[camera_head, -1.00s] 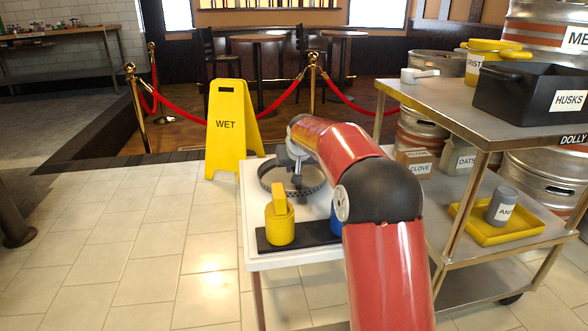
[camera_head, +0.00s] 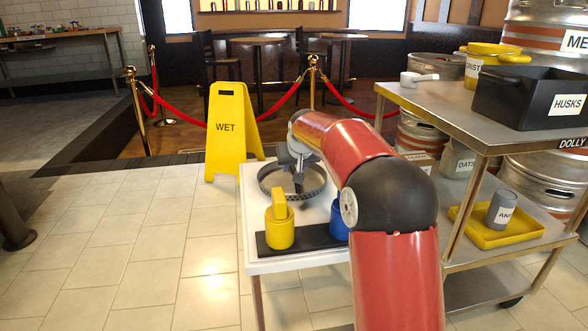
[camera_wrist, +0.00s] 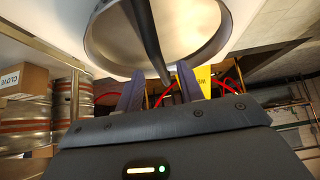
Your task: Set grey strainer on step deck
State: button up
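The grey strainer (camera_head: 268,191) shows as a round, dark-rimmed pan on the white table in the head view, partly hidden by my wrist. In the wrist view the round pan (camera_wrist: 98,40) fills the top, with a dark handle (camera_wrist: 148,38) running down toward my gripper. My gripper (camera_wrist: 157,84) has its two fingers apart, one on each side of the handle's end, with gaps visible. In the head view my gripper (camera_head: 298,184) points down at the strainer, its fingertips hard to make out. I cannot tell which surface is the step deck.
On the white table (camera_head: 252,205), a yellow canister (camera_head: 280,230) and a partly hidden blue one (camera_head: 339,224) stand on a black mat (camera_head: 312,238). A steel cart (camera_head: 430,98) stands right. A yellow wet-floor sign (camera_head: 226,135) stands behind. The tiled floor at left is clear.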

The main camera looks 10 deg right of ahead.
jog(key=v, duration=0.8)
jog(key=shift+s+r+p, duration=0.2)
jog(key=shift+s+p, duration=0.05)
jog(key=shift+p, duration=0.15)
jog(key=s+f+g, duration=0.2)
jog(key=s, duration=2.8)
jog(key=s+f, duration=0.6)
jog(key=s, duration=0.4)
notch_tip(320, 180, up, 10)
jog(key=p, duration=0.9)
jog(key=shift+f+p, duration=0.15)
jog(key=shift+p, duration=0.25)
